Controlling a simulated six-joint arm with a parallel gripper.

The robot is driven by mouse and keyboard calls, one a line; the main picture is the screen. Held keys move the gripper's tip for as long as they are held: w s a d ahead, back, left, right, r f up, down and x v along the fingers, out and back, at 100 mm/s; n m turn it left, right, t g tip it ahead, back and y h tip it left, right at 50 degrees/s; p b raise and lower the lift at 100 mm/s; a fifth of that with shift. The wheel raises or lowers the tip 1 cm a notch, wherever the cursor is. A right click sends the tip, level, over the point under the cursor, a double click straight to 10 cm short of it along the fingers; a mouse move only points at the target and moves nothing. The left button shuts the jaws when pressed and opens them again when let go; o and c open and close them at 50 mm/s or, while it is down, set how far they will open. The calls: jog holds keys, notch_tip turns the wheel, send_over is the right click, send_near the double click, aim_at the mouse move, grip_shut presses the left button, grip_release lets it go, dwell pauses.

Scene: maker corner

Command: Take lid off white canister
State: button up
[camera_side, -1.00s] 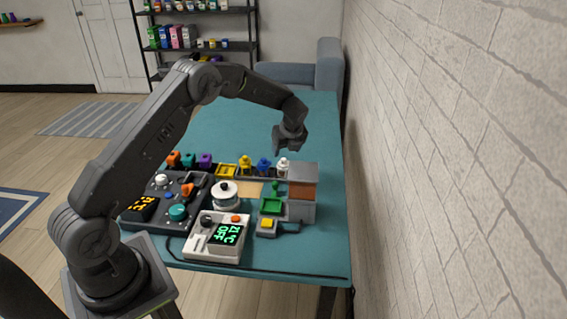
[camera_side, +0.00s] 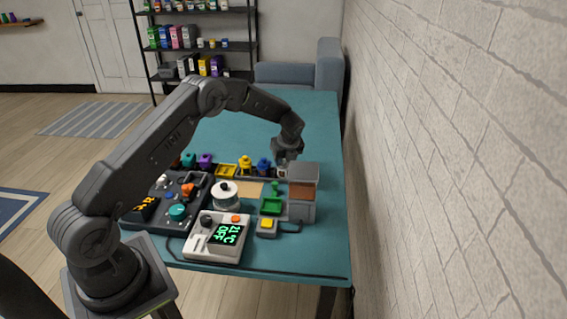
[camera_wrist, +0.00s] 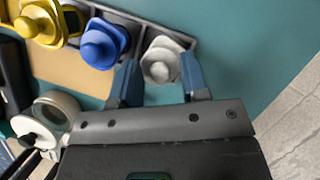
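The white canister (camera_wrist: 161,60) sits at the right end of a dark rack, seen from above in the wrist view with its round knobbed lid on. In the side view it is mostly hidden behind my gripper. My gripper (camera_wrist: 157,82) is open, with one blue-grey fingertip on each side of the canister's near part. In the side view my gripper (camera_side: 286,158) is low over the right end of the rack. I cannot tell whether the fingers touch the lid.
A blue canister (camera_wrist: 102,44) and a yellow canister (camera_wrist: 40,22) stand left of it in the rack. A white pot (camera_side: 226,195) with a black knob and a control panel (camera_side: 167,200) are nearby.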

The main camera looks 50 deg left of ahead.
jog(key=shift+s, duration=0.1)
grip_shut()
dwell(0.4)
